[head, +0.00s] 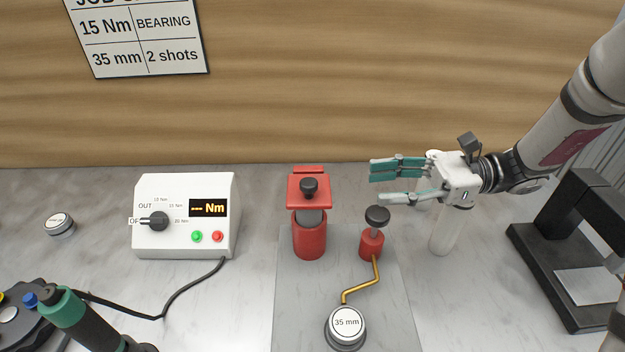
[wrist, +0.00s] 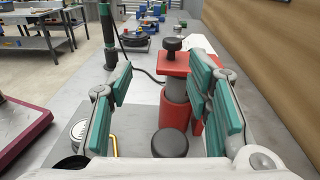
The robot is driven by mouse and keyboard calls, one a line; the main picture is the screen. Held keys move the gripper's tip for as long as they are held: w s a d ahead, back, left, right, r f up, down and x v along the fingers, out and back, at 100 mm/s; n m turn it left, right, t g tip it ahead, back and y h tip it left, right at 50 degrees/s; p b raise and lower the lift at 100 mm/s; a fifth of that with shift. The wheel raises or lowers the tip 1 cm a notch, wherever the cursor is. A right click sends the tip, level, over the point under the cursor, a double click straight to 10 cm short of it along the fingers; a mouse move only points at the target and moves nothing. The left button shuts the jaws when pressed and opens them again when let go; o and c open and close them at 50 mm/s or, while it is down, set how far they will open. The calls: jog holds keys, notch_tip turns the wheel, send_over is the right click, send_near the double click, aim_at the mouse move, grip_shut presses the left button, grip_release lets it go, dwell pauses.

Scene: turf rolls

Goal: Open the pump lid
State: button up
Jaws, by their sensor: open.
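The pump is a red cylinder (head: 310,236) with a square red lid (head: 301,189) that carries a black knob (head: 309,186). The lid looks closed on the grey neck. In the wrist view the lid (wrist: 178,64) and its black knob (wrist: 172,45) show ahead, between and beyond the fingers. A smaller red post (head: 371,244) with a black round plunger top (head: 377,215) stands right of the pump. My gripper (head: 384,182) is open and empty, right of the lid, above and near the plunger top. In the wrist view my gripper (wrist: 165,92) frames the pump.
A white control box (head: 185,215) with a knob stands left of the pump. A brass pipe (head: 360,280) leads to a round 35 mm cap (head: 346,325). The wall (head: 350,80) is behind.

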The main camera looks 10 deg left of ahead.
aim_at(309, 182)
jog(key=shift+w+f+m+y, duration=0.5)
jog(key=shift+w+f, duration=0.05)
jog(key=shift+w, duration=0.25)
jog(key=shift+a, duration=0.15)
jog(key=p+x, duration=0.2)
jog(key=x, duration=1.1)
jog(key=shift+a, duration=0.2)
grip_shut()
